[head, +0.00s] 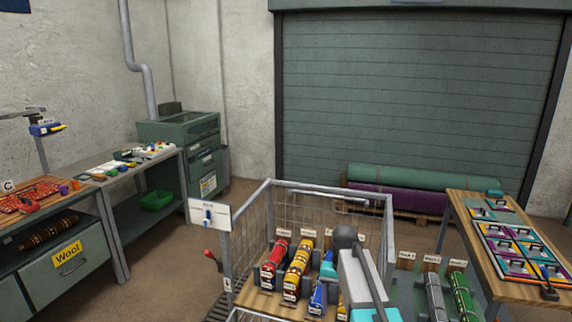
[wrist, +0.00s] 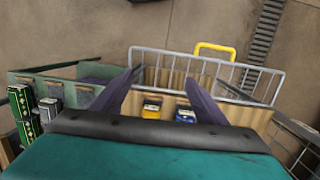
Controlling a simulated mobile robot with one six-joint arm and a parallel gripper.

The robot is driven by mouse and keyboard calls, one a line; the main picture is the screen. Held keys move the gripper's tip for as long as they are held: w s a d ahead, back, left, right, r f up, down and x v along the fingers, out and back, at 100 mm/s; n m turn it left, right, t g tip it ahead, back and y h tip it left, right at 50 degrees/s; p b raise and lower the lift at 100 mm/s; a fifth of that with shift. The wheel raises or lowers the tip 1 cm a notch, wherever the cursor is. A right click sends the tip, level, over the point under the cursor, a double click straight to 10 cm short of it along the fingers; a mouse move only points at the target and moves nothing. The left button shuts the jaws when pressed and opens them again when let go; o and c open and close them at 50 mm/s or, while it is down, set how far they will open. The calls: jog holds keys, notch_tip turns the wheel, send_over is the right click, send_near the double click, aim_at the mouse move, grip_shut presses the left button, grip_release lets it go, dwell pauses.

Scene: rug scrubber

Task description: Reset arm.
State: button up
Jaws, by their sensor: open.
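My gripper (wrist: 162,78) shows in the wrist view with its two dark purple fingers spread apart and nothing between them. Below the fingers are a yellow rolled rug (wrist: 152,108) and a blue rolled rug (wrist: 185,113) in the wire cart, apart from the fingertips. In the head view my grey arm reaches over the right part of the wire cart (head: 330,190), and the fingers cannot be made out there. The cart holds a red roll (head: 273,258), a yellow roll (head: 297,268) and a blue roll (head: 318,297); my arm partly hides its right side.
A green bin (wrist: 30,78) with green and grey rolls stands beside the cart. A wooden table (head: 455,215) with colourful panels is at right. Workbenches (head: 120,200) line the left. Rolled carpets (head: 420,180) lie by the shutter. Open floor (head: 170,265) lies left of the cart.

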jog(key=s+f+g+b, duration=0.1)
jog(key=s+f+b, duration=0.25)
jog(key=f, duration=0.65)
jog(key=s+f+g+b, duration=0.15)
jog(key=s+f, duration=0.35)
jog(key=f, duration=0.5)
jog(key=s+f+n+g+b, duration=0.1)
jog(key=s+f+n+b, duration=0.2)
jog(key=s+f+b, duration=0.8)
jog(key=shift+s+f+n, duration=0.3)
jog(key=shift+s+f, duration=9.1)
jog(key=shift+f, duration=1.95)
